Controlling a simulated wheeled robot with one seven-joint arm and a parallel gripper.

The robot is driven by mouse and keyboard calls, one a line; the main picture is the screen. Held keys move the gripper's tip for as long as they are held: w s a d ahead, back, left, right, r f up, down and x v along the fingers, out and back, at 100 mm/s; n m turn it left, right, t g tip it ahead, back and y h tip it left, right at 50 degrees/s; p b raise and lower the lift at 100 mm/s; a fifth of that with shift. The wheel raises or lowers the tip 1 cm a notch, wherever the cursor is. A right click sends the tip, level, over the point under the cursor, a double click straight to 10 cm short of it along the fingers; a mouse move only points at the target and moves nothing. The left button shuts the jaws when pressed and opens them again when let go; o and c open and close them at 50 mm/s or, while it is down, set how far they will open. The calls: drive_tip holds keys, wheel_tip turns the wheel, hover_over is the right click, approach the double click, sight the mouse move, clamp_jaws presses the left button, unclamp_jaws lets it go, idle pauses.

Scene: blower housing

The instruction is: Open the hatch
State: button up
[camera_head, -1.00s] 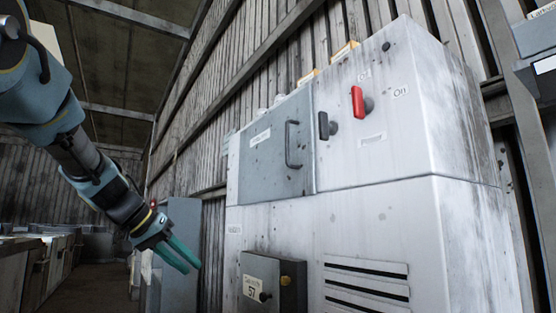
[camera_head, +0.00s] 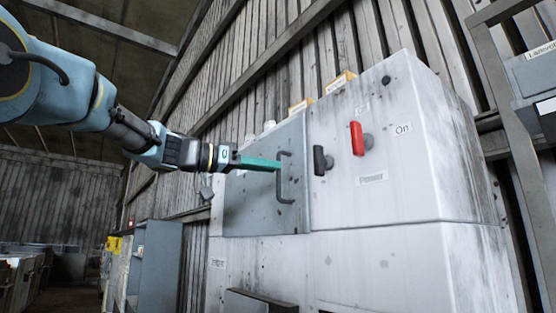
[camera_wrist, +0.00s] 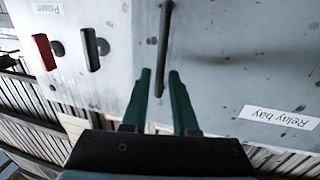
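The hatch (camera_head: 250,205) is a grey panel door on the upper left of a white cabinet, and it looks closed. It carries a dark bar handle (camera_head: 283,178) near its right edge. In the wrist view the hatch (camera_wrist: 230,60) bears a "Relay bay" label, and the handle (camera_wrist: 164,45) runs down towards my fingers. My gripper (camera_head: 278,166) has teal fingers that reach to the handle in the head view. In the wrist view my gripper (camera_wrist: 160,72) is open, with the handle's end between the two fingers. Whether a finger touches the handle cannot be told.
A red lever (camera_head: 357,138) and a black lever (camera_head: 322,161) stick out of the cabinet (camera_head: 400,190) right of the handle. A grey locker (camera_head: 155,265) stands at the left. A metal post (camera_head: 515,110) rises on the right. The aisle at the lower left looks free.

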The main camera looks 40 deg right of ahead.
sight(278, 198)
drive_tip(key=shift+p+x, duration=0.5)
drive_tip(key=shift+x, duration=1.1)
clamp_jaws()
